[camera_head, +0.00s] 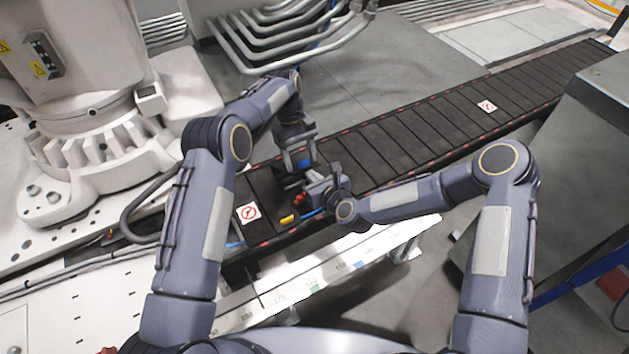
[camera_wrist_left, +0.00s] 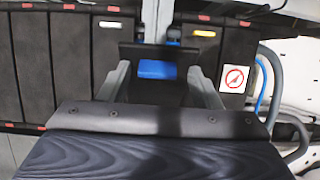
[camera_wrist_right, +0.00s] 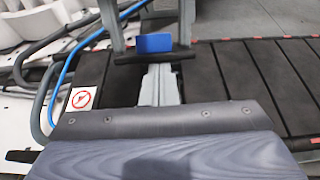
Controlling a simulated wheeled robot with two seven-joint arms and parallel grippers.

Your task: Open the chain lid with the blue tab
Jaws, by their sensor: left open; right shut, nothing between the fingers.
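The blue tab (camera_wrist_left: 157,69) sits on a dark lid plate (camera_wrist_left: 160,95) in the left wrist view. My left gripper (camera_head: 300,158) is open, with one finger on either side of the tab. The blue tab (camera_wrist_right: 155,43) also shows in the right wrist view, just above a dark bar-like edge (camera_wrist_right: 146,56). My right gripper (camera_head: 318,184) is shut and empty, its fingertips (camera_wrist_right: 160,68) close below that edge. I cannot tell whether they touch it. A dark area lies beside the right fingers. The lid's exact tilt is partly hidden by the grippers.
The black segmented chain track (camera_head: 420,140) runs from lower left to upper right. A no-touch sticker (camera_head: 248,213), small yellow (camera_head: 287,218) and red (camera_head: 300,197) parts lie near the grippers. Grey bent pipes (camera_head: 270,40) stand behind; a white rail (camera_head: 330,268) runs in front.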

